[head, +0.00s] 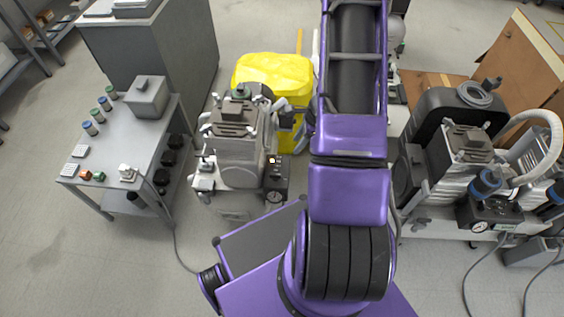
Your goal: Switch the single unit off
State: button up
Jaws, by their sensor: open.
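A grey compressor (237,150) with one motor head stands on the floor left of my purple arm. The exact position of the switch lever is too small to tell. My arm rises through the middle of the picture and leaves it at the top edge. My gripper is out of view. A larger compressor (465,150) with a black tank, blue filters and a gauge stands right of my arm.
A grey cart (120,150) with a box, small canisters and parts stands at the left. A yellow covered bin (275,75) is behind the single compressor. A wooden crate (520,60) is at the back right. Cables lie on the floor; floor is clear at lower left.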

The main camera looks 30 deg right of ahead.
jog(key=s+a+f, duration=0.1)
jog(key=b, duration=0.3)
send_near(276, 174)
jog(key=shift+m+y, duration=0.4)
jog(key=x, duration=0.8)
jog(key=shift+w+d+f, duration=0.1)
jog(key=shift+d+f, duration=0.05)
jog(key=shift+f, duration=0.2)
grip_shut()
